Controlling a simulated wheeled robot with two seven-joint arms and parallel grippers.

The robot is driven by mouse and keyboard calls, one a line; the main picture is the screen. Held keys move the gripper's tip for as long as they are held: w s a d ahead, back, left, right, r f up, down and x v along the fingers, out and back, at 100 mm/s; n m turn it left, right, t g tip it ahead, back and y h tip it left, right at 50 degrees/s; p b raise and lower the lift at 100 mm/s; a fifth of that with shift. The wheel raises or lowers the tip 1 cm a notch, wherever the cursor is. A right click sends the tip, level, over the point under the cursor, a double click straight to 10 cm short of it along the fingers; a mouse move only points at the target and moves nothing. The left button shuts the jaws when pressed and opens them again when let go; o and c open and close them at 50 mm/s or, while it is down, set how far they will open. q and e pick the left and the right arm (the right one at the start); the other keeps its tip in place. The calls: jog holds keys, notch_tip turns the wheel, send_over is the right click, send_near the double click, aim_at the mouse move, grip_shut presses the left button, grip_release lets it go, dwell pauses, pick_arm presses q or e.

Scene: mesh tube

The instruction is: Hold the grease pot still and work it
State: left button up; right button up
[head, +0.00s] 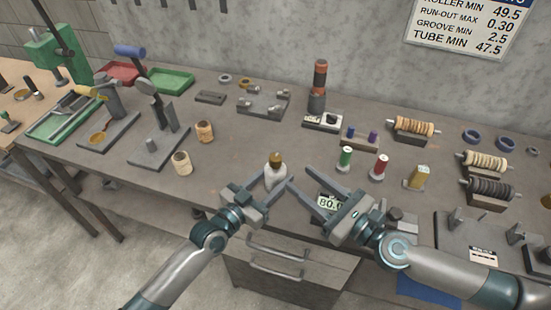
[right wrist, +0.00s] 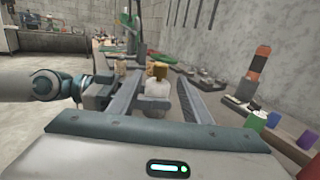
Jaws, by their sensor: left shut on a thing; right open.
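The grease pot (head: 275,174) is a small white pot with a brass-coloured top, standing upright near the bench's front edge. My left gripper (head: 272,187) is shut on the pot's body from the front left. The pot also shows in the right wrist view (right wrist: 157,88), beyond my right gripper's fingers, its top (right wrist: 157,70) clear. My right gripper (head: 298,192) is open and empty, to the right of the pot, with its fingers pointing towards it. The left gripper's fingers hide part of the pot's lower body.
A green spool (head: 346,158) and a red spool (head: 380,166) stand to the right. Two tan cylinders (head: 182,163) (head: 204,131) stand to the left. The bench behind the pot is mostly clear.

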aim_at(280, 163)
jog(key=shift+s+d+f+g, duration=0.1)
jog(key=shift+s+d+g, duration=0.1)
jog(key=shift+d+g, duration=0.4)
jog(key=shift+w, duration=0.1)
jog(key=x, duration=1.1)
jog(key=shift+w+a+r, duration=0.2)
jog(key=shift+w+a, duration=0.05)
jog(key=c, duration=1)
